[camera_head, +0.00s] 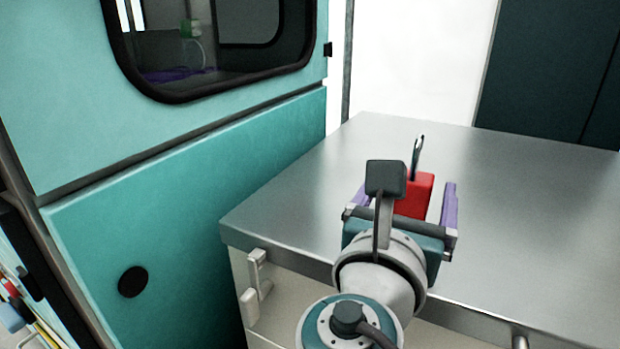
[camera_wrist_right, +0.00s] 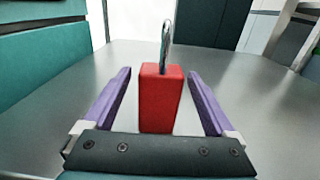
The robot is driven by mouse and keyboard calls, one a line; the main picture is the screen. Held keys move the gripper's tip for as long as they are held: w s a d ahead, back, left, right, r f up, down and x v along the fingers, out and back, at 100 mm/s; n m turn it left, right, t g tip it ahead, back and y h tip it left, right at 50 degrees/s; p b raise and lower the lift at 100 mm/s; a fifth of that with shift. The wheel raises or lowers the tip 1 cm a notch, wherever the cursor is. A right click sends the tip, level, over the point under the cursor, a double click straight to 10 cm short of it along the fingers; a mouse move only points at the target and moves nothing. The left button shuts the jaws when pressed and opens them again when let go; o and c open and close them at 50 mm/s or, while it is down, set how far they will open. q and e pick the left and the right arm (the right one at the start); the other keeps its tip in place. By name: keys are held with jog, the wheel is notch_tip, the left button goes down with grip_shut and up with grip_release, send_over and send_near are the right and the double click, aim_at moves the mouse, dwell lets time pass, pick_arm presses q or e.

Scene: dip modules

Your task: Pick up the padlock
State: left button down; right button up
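A padlock (camera_head: 417,194) with a red block body and a thin metal shackle stands upright on the metal table. In the head view my right gripper (camera_head: 408,192) reaches over the table's front edge, and its wrist camera partly covers the padlock. In the right wrist view the padlock (camera_wrist_right: 161,98) stands between the two purple fingers of the right gripper (camera_wrist_right: 163,90). The fingers are open, with a gap on each side of the red body. My left gripper is not in view.
The metal table (camera_head: 540,220) is otherwise bare around the padlock. A teal cabinet (camera_head: 180,220) with a dark window stands close on the left. A light handle (camera_head: 256,280) sticks out from the table's front. Dark panels (camera_head: 550,70) stand behind.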

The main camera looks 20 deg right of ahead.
grip_shut()
dwell(0.5)
jog(key=shift+r, duration=0.15)
